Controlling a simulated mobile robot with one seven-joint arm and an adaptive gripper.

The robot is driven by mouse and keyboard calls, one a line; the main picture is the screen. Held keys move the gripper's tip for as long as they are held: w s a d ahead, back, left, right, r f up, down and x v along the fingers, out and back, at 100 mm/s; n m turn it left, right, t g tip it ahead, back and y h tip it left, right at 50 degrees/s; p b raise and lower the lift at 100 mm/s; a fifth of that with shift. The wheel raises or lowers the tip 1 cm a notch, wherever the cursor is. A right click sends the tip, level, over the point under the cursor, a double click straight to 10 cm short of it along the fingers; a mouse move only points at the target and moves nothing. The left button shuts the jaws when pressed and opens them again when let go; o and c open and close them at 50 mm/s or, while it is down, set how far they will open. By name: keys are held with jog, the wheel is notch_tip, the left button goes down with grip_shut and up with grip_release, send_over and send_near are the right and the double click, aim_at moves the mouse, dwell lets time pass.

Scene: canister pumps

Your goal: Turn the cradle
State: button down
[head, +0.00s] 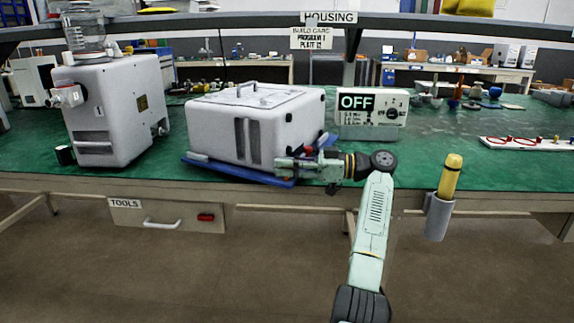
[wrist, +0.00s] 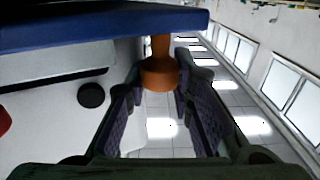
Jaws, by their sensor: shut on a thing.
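The cradle is a flat blue plate (head: 238,171) on the green bench, and its blue edge also crosses the top of the wrist view (wrist: 100,25). A boxy white housing (head: 219,127) with dark slots rests on it, set at an angle. An orange-brown knob (wrist: 158,74) sticks out from the blue edge in the wrist view. My gripper (head: 284,165) is at the cradle's front right corner. In the wrist view its fingers (wrist: 160,84) stand on both sides of the knob, shut on it. The gripper hides that corner in the head view.
A white pump with a clear jar (head: 105,110) stands to the left, beside a small dark can (head: 65,155). A white box marked OFF (head: 370,112) stands behind my arm. A yellow tool in a grey holder (head: 449,178) hangs on the front edge at right.

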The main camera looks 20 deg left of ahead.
jog(key=c, duration=1.7)
grip_release()
jog(key=shift+o, duration=0.2)
jog(key=shift+d, duration=0.1)
jog(key=v, duration=1.1)
jog(key=shift+d, duration=0.4)
jog(key=shift+w, duration=0.15)
jog(key=shift+c, duration=0.3)
